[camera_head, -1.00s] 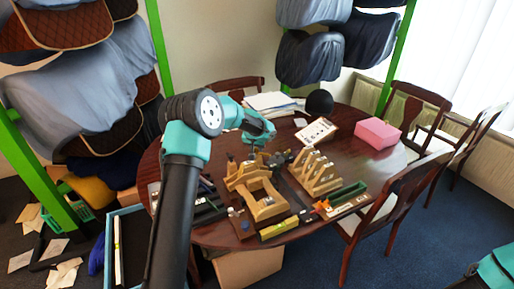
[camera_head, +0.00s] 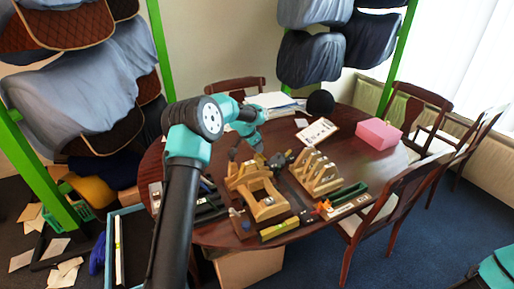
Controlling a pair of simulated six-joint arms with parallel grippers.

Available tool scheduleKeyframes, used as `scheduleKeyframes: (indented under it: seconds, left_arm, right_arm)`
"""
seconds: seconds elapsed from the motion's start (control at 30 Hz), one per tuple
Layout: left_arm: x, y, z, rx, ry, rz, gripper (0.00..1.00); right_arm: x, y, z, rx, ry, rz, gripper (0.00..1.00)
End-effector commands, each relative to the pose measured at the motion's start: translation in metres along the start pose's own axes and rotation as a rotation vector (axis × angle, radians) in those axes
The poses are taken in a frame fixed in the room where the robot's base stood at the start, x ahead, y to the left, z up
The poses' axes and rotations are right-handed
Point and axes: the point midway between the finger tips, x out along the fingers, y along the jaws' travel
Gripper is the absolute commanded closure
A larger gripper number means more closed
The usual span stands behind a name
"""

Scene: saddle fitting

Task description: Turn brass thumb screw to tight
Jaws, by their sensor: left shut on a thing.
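A wooden saddle-shaped fixture (camera_head: 262,206) stands near the table's front left. My left arm comes in from the left, and its gripper (camera_head: 233,155) points down at the fixture's back left corner. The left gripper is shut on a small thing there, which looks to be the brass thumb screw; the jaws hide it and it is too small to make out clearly. My right gripper is out of view; only a teal part of my right arm shows at the lower right edge.
A slotted wooden rack (camera_head: 316,173) stands right of the fixture. A yellow level (camera_head: 280,228), a green tray (camera_head: 348,191) and dark tools (camera_head: 207,205) lie nearby. A pink box (camera_head: 378,134), a clipboard (camera_head: 317,131) and a black ball (camera_head: 320,102) are farther back. Chairs ring the table.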

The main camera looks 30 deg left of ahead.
Motion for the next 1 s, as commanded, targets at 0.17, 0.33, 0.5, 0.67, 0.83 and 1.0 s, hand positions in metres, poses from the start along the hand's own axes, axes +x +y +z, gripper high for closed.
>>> scheduleKeyframes:
  seconds: [0.17, 0.33, 0.5, 0.67, 0.83, 1.0]
  left_arm:
    - [0.0006, -0.0015, -0.0002, 0.137, 0.001, 0.064, 0.96]
    - [0.0006, -0.0028, -0.0003, 0.284, 0.001, 0.132, 0.96]
    - [0.0009, -0.0036, -0.0007, 0.431, 0.001, 0.2, 0.96]
    - [0.0014, -0.0042, -0.0012, 0.567, 0.002, 0.262, 0.96]
    - [0.0015, -0.0049, -0.0017, 0.689, 0.002, 0.318, 0.96]
    - [0.0014, -0.0051, -0.0019, 0.776, 0.002, 0.359, 0.96]
  right_arm:
    - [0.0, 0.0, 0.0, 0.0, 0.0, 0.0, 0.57]
    - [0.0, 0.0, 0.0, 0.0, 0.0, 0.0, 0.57]
    - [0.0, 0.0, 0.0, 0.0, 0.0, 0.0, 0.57]
    - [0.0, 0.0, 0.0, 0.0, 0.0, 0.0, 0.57]
    - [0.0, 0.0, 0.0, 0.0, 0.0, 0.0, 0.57]
    - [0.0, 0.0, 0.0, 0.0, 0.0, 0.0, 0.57]
